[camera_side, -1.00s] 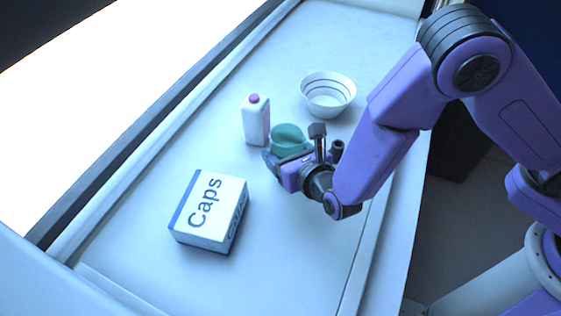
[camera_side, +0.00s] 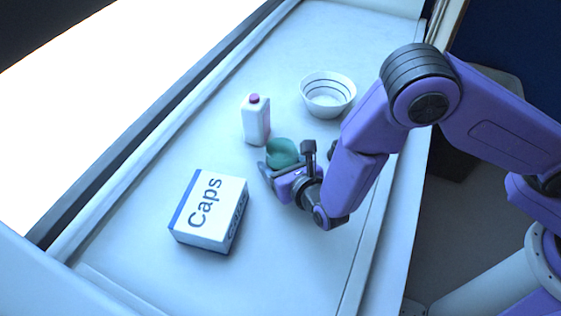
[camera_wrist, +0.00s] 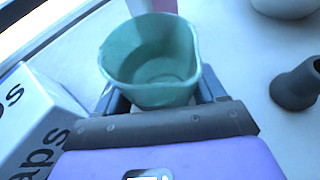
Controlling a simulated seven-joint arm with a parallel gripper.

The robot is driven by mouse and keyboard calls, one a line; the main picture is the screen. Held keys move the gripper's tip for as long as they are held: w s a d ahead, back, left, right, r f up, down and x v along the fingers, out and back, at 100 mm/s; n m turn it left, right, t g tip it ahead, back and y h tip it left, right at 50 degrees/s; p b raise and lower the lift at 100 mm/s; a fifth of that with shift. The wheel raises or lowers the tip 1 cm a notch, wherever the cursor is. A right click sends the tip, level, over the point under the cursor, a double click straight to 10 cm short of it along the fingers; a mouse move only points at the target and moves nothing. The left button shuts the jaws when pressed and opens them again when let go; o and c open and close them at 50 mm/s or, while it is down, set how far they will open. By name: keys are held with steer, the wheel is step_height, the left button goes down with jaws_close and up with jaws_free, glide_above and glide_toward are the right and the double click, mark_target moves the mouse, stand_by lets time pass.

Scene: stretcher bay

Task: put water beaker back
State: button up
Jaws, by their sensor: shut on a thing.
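The teal beaker (camera_side: 282,153) is between the fingers of my gripper (camera_side: 287,163), which is shut on it. In the wrist view the beaker (camera_wrist: 150,66) shows its open mouth and inside, with a finger on each side; its lower part is partly hidden by my gripper. I cannot tell whether there is water in it, or whether its base touches the white surface. It is just below the white bottle with a pink cap (camera_side: 255,120) in the side view.
A white bowl with dark rings (camera_side: 327,94) stands behind. The Caps box (camera_side: 209,210) lies front left. A small dark cylinder (camera_wrist: 296,85) stands right of my gripper in the wrist view. The white surface (camera_side: 290,260) is clear in front.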

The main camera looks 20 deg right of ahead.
steer(key=o, duration=1.1)
steer(key=shift+s+r, duration=0.1)
steer(key=shift+r, duration=0.1)
steer(key=v, duration=1.2)
